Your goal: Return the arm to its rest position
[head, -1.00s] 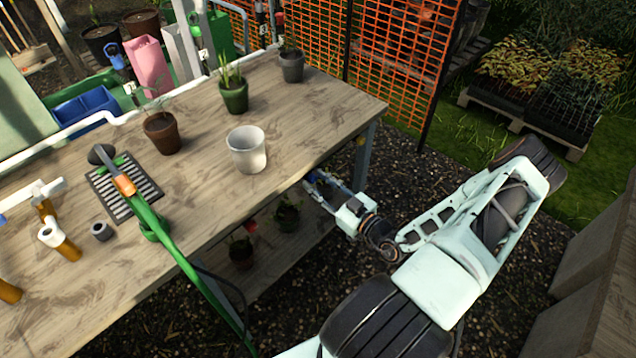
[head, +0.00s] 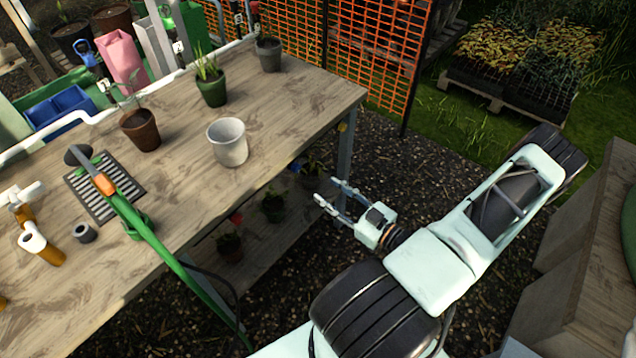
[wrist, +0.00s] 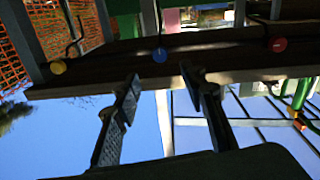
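My gripper (head: 336,198) is in front of the wooden table, beside its right front leg and below the level of the top. Its two fingers are spread apart with nothing between them. In the wrist view my gripper (wrist: 160,88) also shows both fingers apart and empty, with the table's edge (wrist: 220,78) beyond them. My arm is folded over the gravel at the right, and the gripper points left toward the table's underside.
The table top (head: 290,100) holds a white pot (head: 228,143), a brown pot (head: 141,131), a green pot (head: 212,91) and a black drain grate (head: 105,190). Potted plants stand on the lower shelf. Orange netting (head: 375,50) is behind. A wooden box (head: 580,250) stands at the right.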

